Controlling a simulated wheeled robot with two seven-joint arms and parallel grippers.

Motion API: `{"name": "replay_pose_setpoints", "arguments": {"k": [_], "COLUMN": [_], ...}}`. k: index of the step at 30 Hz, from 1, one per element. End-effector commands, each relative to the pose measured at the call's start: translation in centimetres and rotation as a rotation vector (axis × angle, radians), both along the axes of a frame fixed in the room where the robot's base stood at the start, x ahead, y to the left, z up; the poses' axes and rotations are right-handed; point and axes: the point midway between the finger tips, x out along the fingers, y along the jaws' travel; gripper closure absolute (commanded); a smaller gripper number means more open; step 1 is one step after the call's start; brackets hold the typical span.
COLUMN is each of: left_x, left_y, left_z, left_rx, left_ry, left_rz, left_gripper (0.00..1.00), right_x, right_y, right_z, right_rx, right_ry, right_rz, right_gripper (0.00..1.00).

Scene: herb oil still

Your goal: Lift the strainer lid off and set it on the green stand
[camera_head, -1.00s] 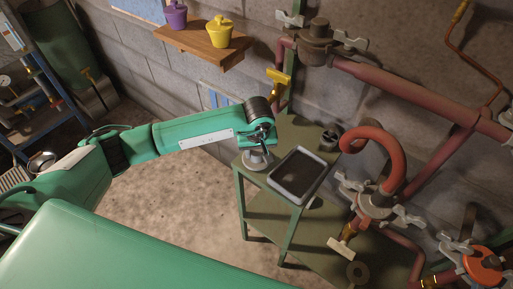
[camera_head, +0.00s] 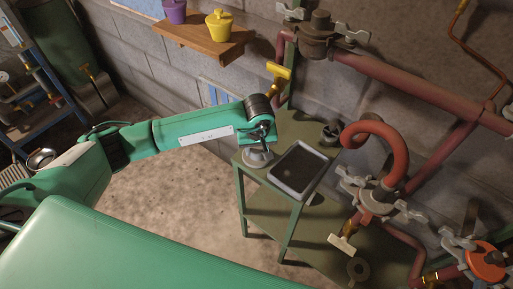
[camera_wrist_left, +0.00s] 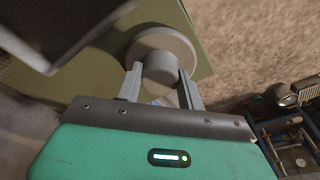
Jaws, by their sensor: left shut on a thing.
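A round grey lid with a thick cylindrical knob, the strainer lid (camera_head: 257,160), is at the near left corner of the green stand's top (camera_head: 285,130). My left gripper (camera_head: 261,146) points down over it and is shut on its knob. The left wrist view shows the lid (camera_wrist_left: 164,37) with its knob between the two fingers (camera_wrist_left: 159,74), above the olive stand top (camera_wrist_left: 95,77). The lid looks level and on or just above the surface; I cannot tell whether it touches. My right gripper is not in view.
A dark tray with a pale rim (camera_head: 286,188) lies on the stand, right of the lid. A small metal fitting (camera_head: 331,134) stands behind it. Red pipes (camera_head: 400,85) and clamps crowd the right side. A wall shelf (camera_head: 190,42) holds a purple pot (camera_head: 174,11) and a yellow pot (camera_head: 220,27).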

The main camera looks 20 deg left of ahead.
Motion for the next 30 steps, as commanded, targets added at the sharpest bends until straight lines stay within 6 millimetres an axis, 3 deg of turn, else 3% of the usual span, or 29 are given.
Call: {"name": "replay_pose_setpoints", "arguments": {"k": [1, 5, 17, 30], "left_x": [0.1, 0.0, 0.0, -1.2], "left_y": [0.0, 0.0, 0.0, -0.6], "left_z": [0.0, 0.0, 0.2, 10.0], "left_rx": [0.000, 0.000, 0.000, 0.000], "left_ry": [-0.001, -0.001, 0.000, -0.003], "left_rz": [0.000, 0.000, 0.000, -0.001], "left_gripper": [0.60, 0.36, 0.36, 0.36], "right_x": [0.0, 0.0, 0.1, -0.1], "right_y": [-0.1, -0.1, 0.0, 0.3], "right_z": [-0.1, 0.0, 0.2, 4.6], "right_rx": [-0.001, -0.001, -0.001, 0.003], "right_ry": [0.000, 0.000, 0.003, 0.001], "right_rz": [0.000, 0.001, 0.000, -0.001], "right_gripper": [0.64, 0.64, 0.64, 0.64]}}
